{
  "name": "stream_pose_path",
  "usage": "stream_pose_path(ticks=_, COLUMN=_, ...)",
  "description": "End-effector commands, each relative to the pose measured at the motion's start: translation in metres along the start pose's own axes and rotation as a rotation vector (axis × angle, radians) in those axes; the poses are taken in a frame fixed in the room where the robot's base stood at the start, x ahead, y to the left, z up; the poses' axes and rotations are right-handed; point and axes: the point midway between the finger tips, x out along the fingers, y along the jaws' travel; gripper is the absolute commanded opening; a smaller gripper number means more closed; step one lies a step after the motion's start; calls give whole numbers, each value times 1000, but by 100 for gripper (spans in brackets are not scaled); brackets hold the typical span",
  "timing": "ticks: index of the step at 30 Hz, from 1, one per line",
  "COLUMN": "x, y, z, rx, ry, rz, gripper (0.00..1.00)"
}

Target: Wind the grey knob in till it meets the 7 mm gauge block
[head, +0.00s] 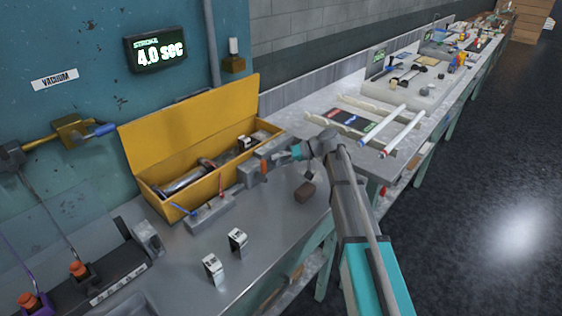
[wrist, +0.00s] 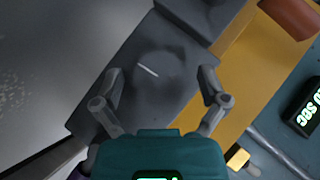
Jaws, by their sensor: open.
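The grey knob (wrist: 165,66), round and dark with a white line across its face, sits on a grey block (wrist: 130,88) in the wrist view. My gripper (wrist: 160,82) is open, with one finger on each side of the knob and no clear contact. In the head view my gripper (head: 282,157) is by grey blocks at the yellow box's front right corner; the knob cannot be made out there. Two small silver blocks with dark markings, one nearer (head: 213,269) and one farther (head: 237,241), stand on the bench. I cannot read which is the 7 mm gauge block.
An open yellow box (head: 205,185) holding tools stands behind the grey blocks. A small grey stand (head: 208,212) with blue and red parts is in front of the box.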

Motion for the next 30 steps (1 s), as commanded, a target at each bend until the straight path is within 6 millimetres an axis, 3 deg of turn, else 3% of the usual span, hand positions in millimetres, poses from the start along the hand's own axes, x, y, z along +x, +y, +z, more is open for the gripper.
stream_pose_path(ticks=8, x=-8, y=2, z=3, rx=15, ry=2, rz=18, gripper=93)
stream_pose_path(ticks=14, x=-44, y=10, z=21, rx=88, ry=6, rz=105, gripper=93)
stream_pose_path(ticks=18, x=-74, y=13, z=55, rx=167, ry=-23, rz=223, gripper=93)
stream_pose_path(ticks=30, x=-118, y=0, z=154, rx=308, ry=-171, rz=555, gripper=93)
